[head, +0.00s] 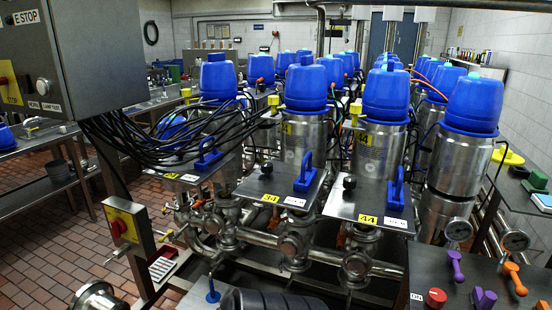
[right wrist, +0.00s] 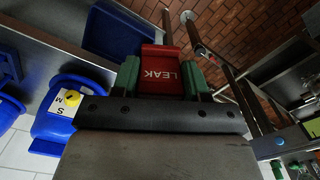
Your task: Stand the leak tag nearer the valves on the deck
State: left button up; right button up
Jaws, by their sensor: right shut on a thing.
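A red leak tag (right wrist: 160,72) is between the green fingers of my right gripper (right wrist: 162,76) in the right wrist view. Its white LEAK lettering appears upside down there. The gripper is shut on it; the fingers cover its sides. What lies directly under the tag is unclear. In the head view, the valves (head: 306,88) stand in rows with blue tops and steel bodies. I cannot make out the tag or my right gripper clearly there. My left gripper is in neither view.
Steel plates numbered 34 (head: 270,198) and 44 (head: 367,220) carry blue handles in front of the valves. A dark console (head: 455,283) with purple and orange levers is at lower right. A grey E STOP box (head: 70,50) and hanging black cables (head: 200,135) occupy the left.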

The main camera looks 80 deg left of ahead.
aim_at(162, 169)
jog(key=k+u, duration=0.15)
jog(key=u, duration=1.7)
jog(key=i+j+u, duration=0.1)
jog(key=j+u, duration=0.2)
jog(key=u, duration=0.2)
jog(key=i+j+u, duration=0.2)
jog(key=u, duration=0.25)
jog(key=i+j+u, duration=0.2)
jog(key=u, duration=0.3)
jog(key=j, duration=0.1)
